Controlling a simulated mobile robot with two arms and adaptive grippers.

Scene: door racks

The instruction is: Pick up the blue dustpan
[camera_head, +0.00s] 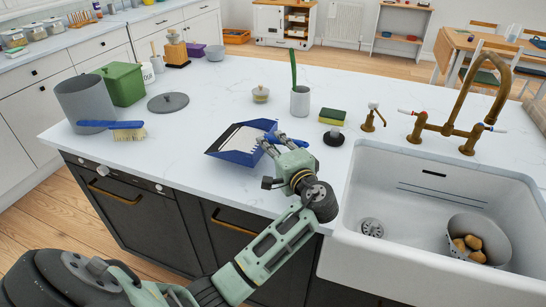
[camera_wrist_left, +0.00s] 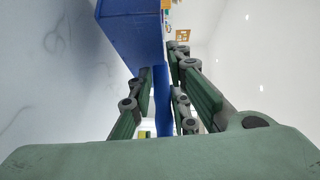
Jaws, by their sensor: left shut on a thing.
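The blue dustpan (camera_head: 236,155) is near the front edge of the white island counter, left of the sink. Its pan opens toward the left and its handle points right. My left gripper (camera_head: 272,143) is shut on the dustpan's handle. In the left wrist view the blue handle (camera_wrist_left: 165,100) runs between the fingers of my left gripper (camera_wrist_left: 170,88), with the blue pan (camera_wrist_left: 132,30) beyond them. I cannot tell whether the pan touches the counter. My right gripper is not in view.
A blue brush (camera_head: 112,127), a grey bin (camera_head: 86,104) and a grey lid (camera_head: 168,102) are on the left. A white pot (camera_head: 300,101), a sponge (camera_head: 332,116) and a black round item (camera_head: 334,138) are close by. The sink (camera_head: 408,185) with a brass tap (camera_head: 463,110) is right.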

